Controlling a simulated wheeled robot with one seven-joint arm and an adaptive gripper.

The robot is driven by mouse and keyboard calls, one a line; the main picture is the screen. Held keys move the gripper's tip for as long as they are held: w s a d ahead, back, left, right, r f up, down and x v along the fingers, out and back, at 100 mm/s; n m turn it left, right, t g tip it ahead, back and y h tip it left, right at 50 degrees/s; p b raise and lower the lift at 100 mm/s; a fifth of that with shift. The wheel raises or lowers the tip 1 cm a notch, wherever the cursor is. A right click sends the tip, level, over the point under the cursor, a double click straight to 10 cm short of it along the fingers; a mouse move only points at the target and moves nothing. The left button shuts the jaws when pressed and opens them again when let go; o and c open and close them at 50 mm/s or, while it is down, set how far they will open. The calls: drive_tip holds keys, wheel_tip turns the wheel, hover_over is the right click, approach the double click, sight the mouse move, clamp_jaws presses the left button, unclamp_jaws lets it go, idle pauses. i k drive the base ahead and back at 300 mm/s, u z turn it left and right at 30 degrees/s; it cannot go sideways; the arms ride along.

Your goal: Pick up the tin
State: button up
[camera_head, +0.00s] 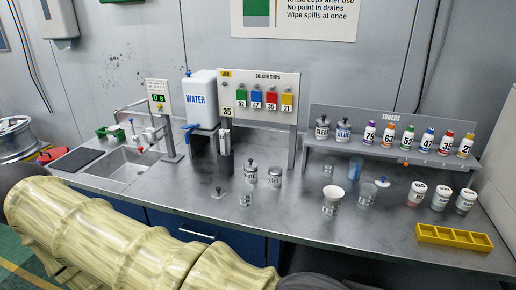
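Several small metal tins with labels stand in view, and I cannot tell which one is meant. A tin that seems to read WHITE (250,175), with a black knob on top, stands upright on the steel counter. A second tin (274,178) stands just right of it. A tin that seems to read CLEAR (322,131) and a tin reading BLUE (343,133) stand at the left of the toner shelf, both with dark knobs. My arm, in a ribbed cream cover, crosses the lower left. My gripper is not in view.
The steel counter (300,222) also holds a white cup (332,198), clear cups, lidded pots (441,197) and a yellow tray (454,237) at right. A sink (124,166) and water tank (201,97) are at left. Numbered bottles line the shelf. The front middle is clear.

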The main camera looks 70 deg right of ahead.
sight(275, 172)
drive_tip(key=i, duration=1.75)
drive_tip(key=z, duration=2.35)
